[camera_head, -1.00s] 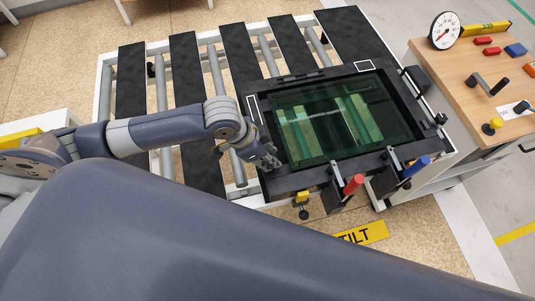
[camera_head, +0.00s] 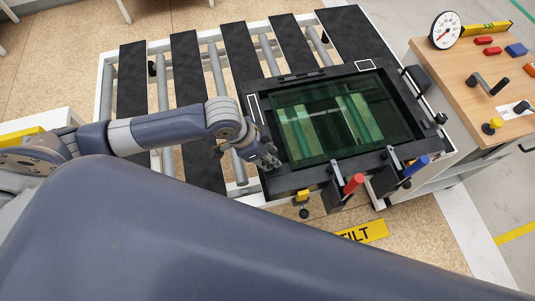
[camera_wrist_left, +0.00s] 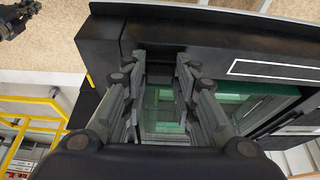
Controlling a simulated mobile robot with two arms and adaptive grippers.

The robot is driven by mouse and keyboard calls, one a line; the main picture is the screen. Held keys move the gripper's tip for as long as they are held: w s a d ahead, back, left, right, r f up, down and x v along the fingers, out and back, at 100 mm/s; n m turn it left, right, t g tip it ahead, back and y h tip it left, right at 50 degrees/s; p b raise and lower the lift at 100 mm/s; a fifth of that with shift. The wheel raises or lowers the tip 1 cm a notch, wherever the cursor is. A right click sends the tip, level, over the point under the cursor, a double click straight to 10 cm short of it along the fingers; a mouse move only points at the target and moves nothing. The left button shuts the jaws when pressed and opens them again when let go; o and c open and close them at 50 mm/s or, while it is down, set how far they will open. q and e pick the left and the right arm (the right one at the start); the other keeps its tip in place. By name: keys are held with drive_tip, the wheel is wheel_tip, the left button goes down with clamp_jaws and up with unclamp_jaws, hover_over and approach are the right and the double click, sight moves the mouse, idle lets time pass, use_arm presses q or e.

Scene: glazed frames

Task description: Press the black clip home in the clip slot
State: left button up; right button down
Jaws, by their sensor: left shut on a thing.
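My left gripper (camera_head: 268,164) is at the lower left corner of the black frame (camera_head: 292,183) that holds the green glass pane (camera_head: 345,120). In the left wrist view its two fingers (camera_wrist_left: 160,62) stand a little apart over the frame edge, with a small dark piece (camera_wrist_left: 159,72) between them. I take this piece to be the black clip; the fingers hide most of it. The clip slot cannot be made out clearly, nor whether the piece is seated. My right gripper is not in view.
White outlined rectangles mark the frame's left side (camera_head: 253,108) and top (camera_head: 364,66). Clamps with a red handle (camera_head: 353,184) and a blue handle (camera_head: 416,166) stand at the near edge. A wooden bench (camera_head: 455,90) is at right. My own large arm link fills the foreground.

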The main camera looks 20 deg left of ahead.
use_arm(q)
drive_tip(key=shift+s+f, duration=0.1)
drive_tip(key=shift+f, duration=0.05)
idle(0.7)
drive_tip(key=o, duration=1)
drive_tip(key=shift+w, duration=0.2)
drive_tip(key=v, duration=1.2)
drive_tip(key=shift+d, duration=0.1)
